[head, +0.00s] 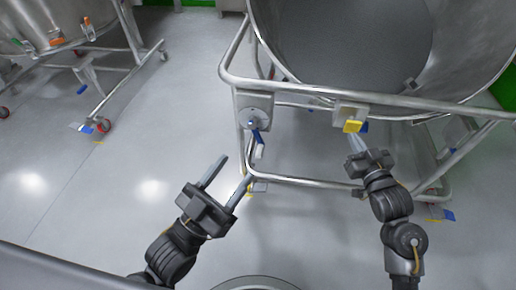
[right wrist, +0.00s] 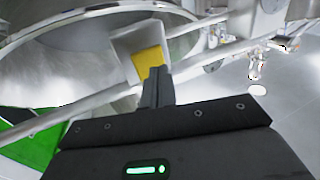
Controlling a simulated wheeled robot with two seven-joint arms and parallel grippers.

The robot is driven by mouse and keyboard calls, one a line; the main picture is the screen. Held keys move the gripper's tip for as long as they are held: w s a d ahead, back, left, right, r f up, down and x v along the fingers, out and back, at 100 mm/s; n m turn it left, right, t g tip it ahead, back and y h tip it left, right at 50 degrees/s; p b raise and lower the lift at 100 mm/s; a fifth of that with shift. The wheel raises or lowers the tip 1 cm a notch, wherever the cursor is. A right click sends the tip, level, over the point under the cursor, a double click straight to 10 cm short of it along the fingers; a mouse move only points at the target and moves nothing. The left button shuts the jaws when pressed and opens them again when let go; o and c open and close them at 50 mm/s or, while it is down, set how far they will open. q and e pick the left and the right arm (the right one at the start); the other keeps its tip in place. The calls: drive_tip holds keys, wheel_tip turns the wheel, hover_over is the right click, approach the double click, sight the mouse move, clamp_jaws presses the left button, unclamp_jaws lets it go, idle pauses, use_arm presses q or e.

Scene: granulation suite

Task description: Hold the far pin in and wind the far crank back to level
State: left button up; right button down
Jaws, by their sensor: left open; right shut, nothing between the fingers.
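A yellow pin knob (head: 352,126) sits on a pale block on the front rail of the large steel vessel's frame. It also shows in the right wrist view (right wrist: 149,59). My right gripper (head: 355,138) is shut and empty, its fingertips at the yellow knob; whether they press on it I cannot tell. A crank (head: 256,134) with a blue arm and a pale handle hangs down from a round hub (head: 253,119) on the left of the same frame. My left gripper (head: 228,168) is open and empty, below and left of the crank handle.
The steel vessel (head: 345,40) lies tilted, its wide mouth towards me, above tubular rails (head: 420,102). Another wheeled vessel stand (head: 118,85) stands at the upper left. The grey floor (head: 100,190) between is clear.

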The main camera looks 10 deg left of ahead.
use_arm(q)
drive_tip(key=w+d+m+h, duration=0.1)
drive_tip(key=w+d, duration=0.3)
drive_tip(key=d, duration=0.2)
drive_tip(key=w+d+f+m+y, duration=0.35)
drive_tip(key=w+f+m, duration=0.3)
drive_tip(key=f, duration=0.35)
drive_tip(key=a+f+m+g+y, duration=0.1)
drive_tip(key=a+f+m+y, duration=0.3)
drive_tip(key=m, duration=0.5)
drive_tip(key=a+f+m+g+y, duration=0.1)
drive_tip(key=a+f+m+y, duration=0.2)
drive_tip(key=f+m+y, duration=0.2)
wheel_tip(320, 180, down, 4)
drive_tip(key=m, duration=0.4)
drive_tip(key=shift+w+a, duration=0.35)
drive_tip(key=shift+w, duration=0.05)
